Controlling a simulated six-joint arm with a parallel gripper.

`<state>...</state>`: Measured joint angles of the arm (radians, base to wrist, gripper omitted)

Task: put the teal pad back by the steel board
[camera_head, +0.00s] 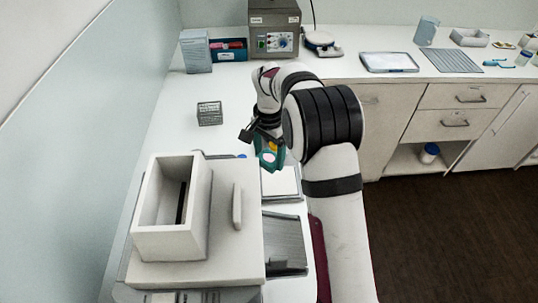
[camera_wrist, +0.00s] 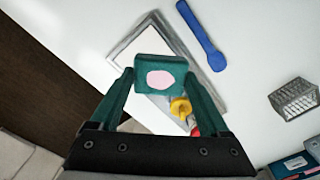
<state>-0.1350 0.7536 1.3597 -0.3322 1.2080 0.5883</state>
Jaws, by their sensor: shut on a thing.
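My gripper (camera_head: 268,158) hangs over the counter beside the white machine. In the wrist view its teal fingers (camera_wrist: 163,82) are shut on the teal pad (camera_wrist: 148,88), which shows a pink oval face. Beneath the pad in the wrist view is a flat pale board with a grey rim (camera_wrist: 122,48); it also shows in the head view (camera_head: 280,183), just below the gripper. I cannot tell whether this is the steel board. The pad appears held above the surface; its underside is hidden.
Small yellow (camera_wrist: 180,107) and red items show between the fingers. A grey basket (camera_head: 209,113) stands behind to the left. The white machine (camera_head: 180,225) blocks the near left. Open counter lies around the basket.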

